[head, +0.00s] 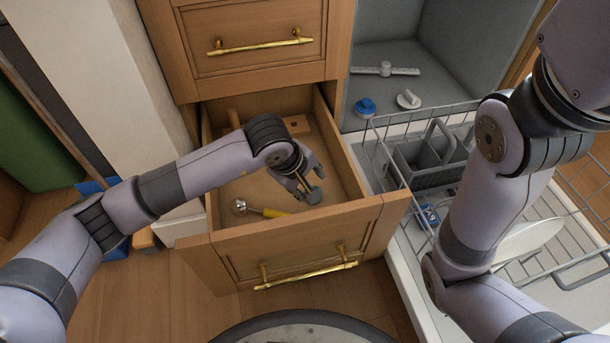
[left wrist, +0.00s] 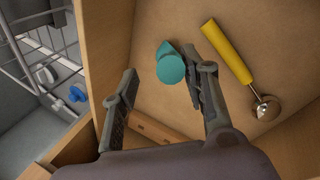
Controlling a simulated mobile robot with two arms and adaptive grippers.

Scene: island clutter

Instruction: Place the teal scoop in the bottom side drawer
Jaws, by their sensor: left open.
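The bottom side drawer (head: 228,240) is pulled open in the head view. My left gripper (head: 312,184) is inside its opening, pointing down, with its fingers apart. In the left wrist view the teal scoop (left wrist: 171,69) shows against the drawer's wooden floor, just beyond the open fingertips (left wrist: 168,72) and nearer the right finger. Neither finger is clearly closed on it. I cannot tell whether it lies flat on the floor. In the head view the scoop is mostly hidden by the gripper. My right gripper is out of view.
A yellow-handled tool with a metal end (head: 260,210) lies in the drawer, also in the left wrist view (left wrist: 230,54). A wooden block (head: 297,125) is at the drawer's back. A closed drawer (head: 255,72) is above. An open dishwasher rack (head: 560,245) stands to the right.

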